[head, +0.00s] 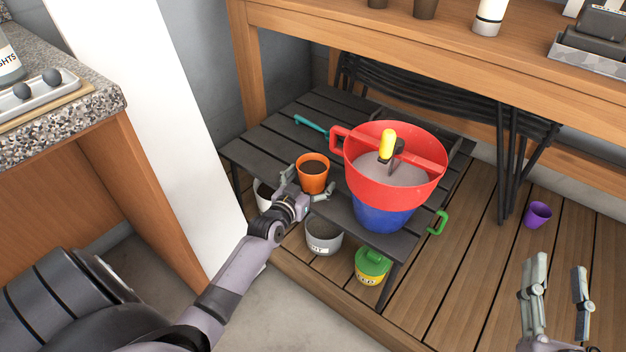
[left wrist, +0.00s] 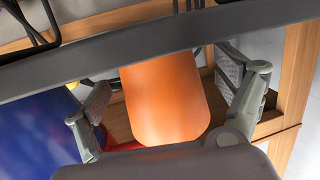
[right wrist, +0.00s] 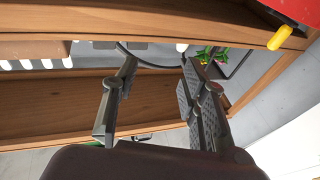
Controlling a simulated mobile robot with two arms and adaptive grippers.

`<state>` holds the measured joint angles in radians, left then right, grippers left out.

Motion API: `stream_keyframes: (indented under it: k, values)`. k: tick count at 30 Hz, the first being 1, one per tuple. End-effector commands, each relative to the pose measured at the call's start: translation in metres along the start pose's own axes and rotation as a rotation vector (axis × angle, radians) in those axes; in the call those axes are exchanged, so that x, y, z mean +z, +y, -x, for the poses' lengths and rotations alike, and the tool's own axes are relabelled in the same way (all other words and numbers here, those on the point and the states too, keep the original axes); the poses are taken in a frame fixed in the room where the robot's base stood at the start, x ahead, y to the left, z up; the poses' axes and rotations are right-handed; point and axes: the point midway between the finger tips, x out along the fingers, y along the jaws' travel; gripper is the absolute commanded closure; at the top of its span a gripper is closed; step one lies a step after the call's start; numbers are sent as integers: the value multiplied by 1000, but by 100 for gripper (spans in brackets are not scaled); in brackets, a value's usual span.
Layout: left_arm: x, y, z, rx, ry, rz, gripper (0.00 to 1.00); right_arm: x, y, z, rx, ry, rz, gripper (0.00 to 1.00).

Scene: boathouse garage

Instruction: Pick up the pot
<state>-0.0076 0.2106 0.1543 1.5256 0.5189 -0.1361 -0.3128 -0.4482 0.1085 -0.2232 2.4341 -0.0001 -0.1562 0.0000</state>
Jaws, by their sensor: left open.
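The orange pot (head: 312,178), filled with dark soil, stands upright on a black slatted low table (head: 262,150). My left gripper (head: 307,188) is at the pot with its fingers apart, one on either side of it. In the left wrist view the orange pot (left wrist: 165,100) fills the space between the fingers, with gaps visible beside it. My right gripper (head: 556,292) is open and empty at the lower right, far from the pot.
A red bucket (head: 365,168) in a blue one (head: 380,214) stands right of the pot. Below are a grey pot (head: 323,246) and a green-lidded yellow container (head: 370,276). A purple cup (head: 538,214) is on the deck. A wooden workbench (head: 400,52) overhangs behind.

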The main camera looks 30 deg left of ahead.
Motion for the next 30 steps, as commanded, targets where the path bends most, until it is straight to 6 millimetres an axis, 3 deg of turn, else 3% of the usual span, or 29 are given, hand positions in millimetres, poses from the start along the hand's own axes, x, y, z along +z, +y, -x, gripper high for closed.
stream_keyframes:
  k: [6,14,30]
  values:
    - [0,0,-12,0,0,-1,10,-21,-3,0,-6,117,-4,60]
    - [0,0,-13,0,-1,-1,10,-23,-3,0,-7,126,-4,60]
    - [0,0,-12,0,-1,-1,45,-22,-3,0,-6,125,-4,60]
